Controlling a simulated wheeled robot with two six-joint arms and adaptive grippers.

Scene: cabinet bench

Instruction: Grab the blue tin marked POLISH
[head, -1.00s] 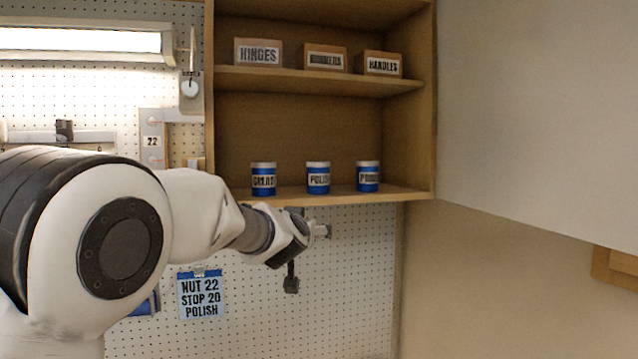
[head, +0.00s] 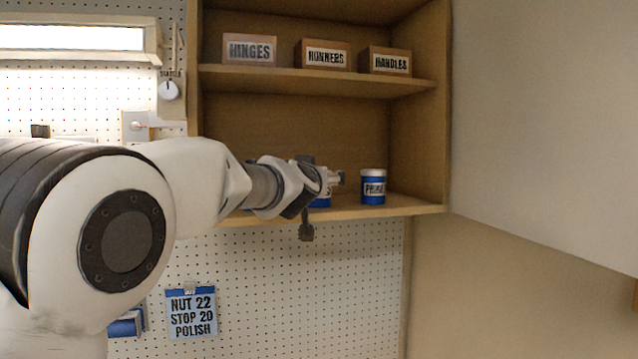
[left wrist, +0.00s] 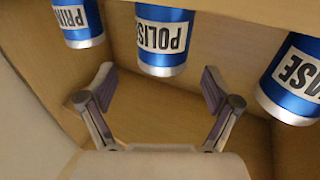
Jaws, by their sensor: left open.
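The blue POLISH tin (left wrist: 164,38) shows upside down in the left wrist view, at the top middle and ahead of the gap between my fingers. In the head view only a blue sliver of it (head: 323,202) shows behind my wrist and gripper. My left gripper (left wrist: 157,80) is open and empty, with its fingers spread to either side of the tin's line. In the head view my left gripper (head: 336,178) is at the lower shelf, in front of the tin. I cannot tell the exact gap between fingers and tin. My right gripper is not in view.
A blue primer tin (head: 373,187) stands right of the POLISH tin on the lower shelf (head: 400,207). A grease tin (left wrist: 296,78) stands on the other side, hidden by my arm in the head view. Boxes stand on the upper shelf (head: 320,79). A note (head: 192,313) hangs below.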

